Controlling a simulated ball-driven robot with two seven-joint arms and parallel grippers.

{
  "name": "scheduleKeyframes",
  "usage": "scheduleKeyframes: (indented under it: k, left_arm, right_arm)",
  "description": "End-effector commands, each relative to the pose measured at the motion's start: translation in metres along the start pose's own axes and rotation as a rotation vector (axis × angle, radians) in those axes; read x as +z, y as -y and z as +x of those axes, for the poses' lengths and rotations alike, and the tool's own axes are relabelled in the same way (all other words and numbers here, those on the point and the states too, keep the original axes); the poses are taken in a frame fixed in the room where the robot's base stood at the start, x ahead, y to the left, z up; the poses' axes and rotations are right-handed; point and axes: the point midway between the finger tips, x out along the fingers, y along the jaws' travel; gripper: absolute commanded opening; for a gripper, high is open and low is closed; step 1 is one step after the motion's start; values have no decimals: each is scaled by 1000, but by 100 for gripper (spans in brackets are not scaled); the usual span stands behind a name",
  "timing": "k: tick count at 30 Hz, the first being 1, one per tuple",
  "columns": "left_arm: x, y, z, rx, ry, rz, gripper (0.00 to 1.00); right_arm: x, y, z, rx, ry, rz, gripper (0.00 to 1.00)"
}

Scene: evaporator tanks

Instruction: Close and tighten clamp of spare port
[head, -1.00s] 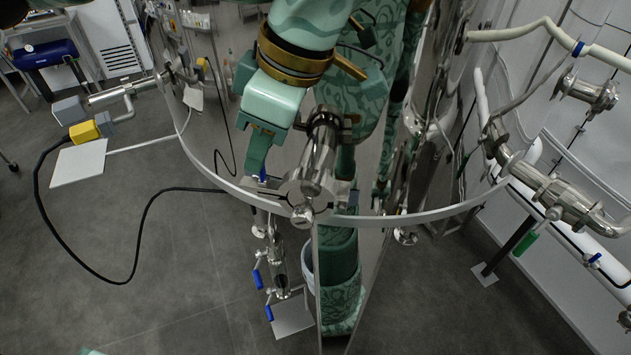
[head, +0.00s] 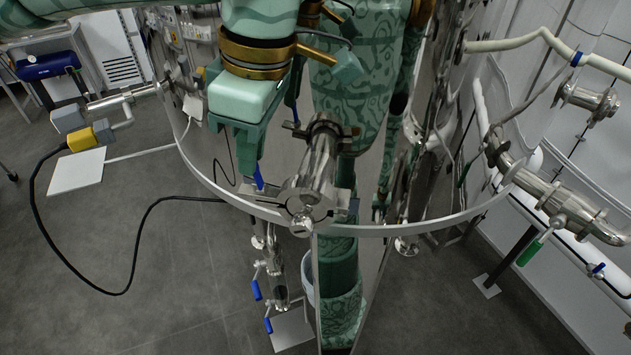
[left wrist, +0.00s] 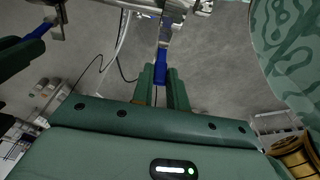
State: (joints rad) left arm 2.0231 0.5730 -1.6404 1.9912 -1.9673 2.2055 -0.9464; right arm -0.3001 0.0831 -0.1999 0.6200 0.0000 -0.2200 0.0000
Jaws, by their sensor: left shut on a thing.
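The spare port (head: 318,165) is a shiny steel stub with a round front end, at the middle of the head view. A steel clamp (head: 290,203) sits around its near end; I cannot tell how tight it is. My left gripper (head: 255,172) points down just left of the port, its fingertips above the steel rim. It is shut on a blue piece (left wrist: 162,70), which shows between the fingers in the left wrist view. A metal part runs from the blue piece up towards steel fittings at the top edge. My right gripper is not in view.
The curved tank rim (head: 420,228) runs below the port, and the shiny tank wall mirrors my arm. Blue-handled valves (head: 257,290) hang below. Steel pipes with a green handle (head: 528,253) stand at right. A black cable (head: 135,262) crosses the open floor at left.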

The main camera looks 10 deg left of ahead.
Motion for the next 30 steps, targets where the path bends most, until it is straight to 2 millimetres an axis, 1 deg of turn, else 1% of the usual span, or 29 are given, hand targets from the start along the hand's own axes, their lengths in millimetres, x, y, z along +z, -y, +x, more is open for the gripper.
scheduleKeyframes:
  k: [2,6,9,17,20,24,30]
  left_arm:
    - [-1,0,2,-1,19,-1,0]
    - [-9,0,7,-2,127,-4,0]
    - [-11,0,6,-1,174,-2,0]
    - [-12,0,5,0,181,0,0]
    - [-14,0,9,-4,219,-2,0]
    - [-20,0,13,-2,316,-3,0]
    - [-23,0,12,-1,360,0,0]
  right_arm:
    - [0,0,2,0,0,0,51]
    - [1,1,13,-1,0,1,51]
    - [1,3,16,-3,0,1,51]
    - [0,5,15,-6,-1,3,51]
    - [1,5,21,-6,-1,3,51]
    - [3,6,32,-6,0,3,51]
    - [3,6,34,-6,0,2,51]
